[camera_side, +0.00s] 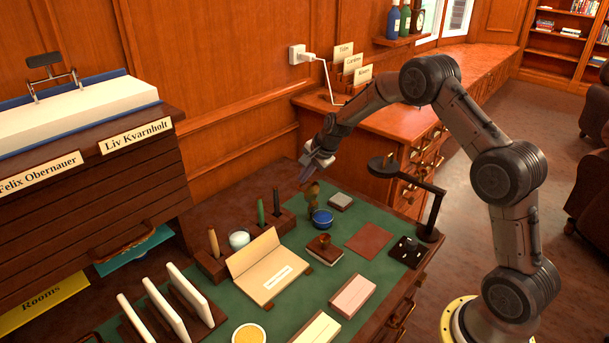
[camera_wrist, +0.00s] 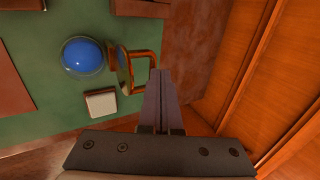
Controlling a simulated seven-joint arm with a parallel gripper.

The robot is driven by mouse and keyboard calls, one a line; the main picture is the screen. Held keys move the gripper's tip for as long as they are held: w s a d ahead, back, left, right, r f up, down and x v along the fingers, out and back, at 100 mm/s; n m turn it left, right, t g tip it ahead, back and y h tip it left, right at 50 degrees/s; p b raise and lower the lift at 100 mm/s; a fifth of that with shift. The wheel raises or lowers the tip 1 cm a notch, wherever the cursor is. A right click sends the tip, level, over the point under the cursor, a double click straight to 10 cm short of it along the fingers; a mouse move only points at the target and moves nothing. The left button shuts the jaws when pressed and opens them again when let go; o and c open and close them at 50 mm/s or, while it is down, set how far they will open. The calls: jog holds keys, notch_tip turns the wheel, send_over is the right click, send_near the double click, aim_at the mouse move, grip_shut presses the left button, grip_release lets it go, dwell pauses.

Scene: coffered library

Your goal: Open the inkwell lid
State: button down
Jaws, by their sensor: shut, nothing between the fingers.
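The inkwell is a small round jar (camera_side: 322,219) on the green desk mat, with bright blue ink showing from above. In the wrist view the blue ink (camera_wrist: 82,57) is uncovered. The brass-coloured lid (camera_side: 312,196) stands tilted up at the jar's far side, off its mouth. In the wrist view the lid (camera_wrist: 116,60) is seen nearly edge-on, its loop handle (camera_wrist: 143,54) pointing away from the jar. My gripper (camera_side: 306,176) is shut and empty above the lid. In the wrist view its fingertips (camera_wrist: 158,76) are close to the loop; contact cannot be told.
A small grey block (camera_side: 341,201) lies just behind the inkwell. A dark lamp-like arm (camera_side: 411,180) rises to the right. The wooden wall is close behind the desk.

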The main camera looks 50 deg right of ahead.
jog(key=shift+s, duration=0.7)
notch_tip(320, 180, up, 19)
send_over(313, 193)
jog(key=a, duration=0.2)
jog(key=s+a+r+n+t, duration=0.2)
jog(key=s+a+r, duration=0.25)
jog(key=r, duration=0.25)
jog(key=s+a+r+n, duration=0.2)
jog(key=s+a, duration=0.1)
jog(key=s, duration=0.3)
jog(key=s+a+r+n, duration=0.2)
jog(key=s+a+r, duration=0.1)
jog(key=s, duration=0.2)
jog(key=s+f+n+g, duration=0.1)
jog(key=s+f+n, duration=0.4)
jog(key=s, duration=0.6)
jog(key=s+a+f+n+g, duration=0.1)
jog(key=s+f+n, duration=0.5)
jog(key=s, duration=0.5)
jog(key=shift+s+a+f+n, duration=0.2)
jog(key=shift+a+n, duration=0.1)
jog(key=shift+n, duration=0.2)
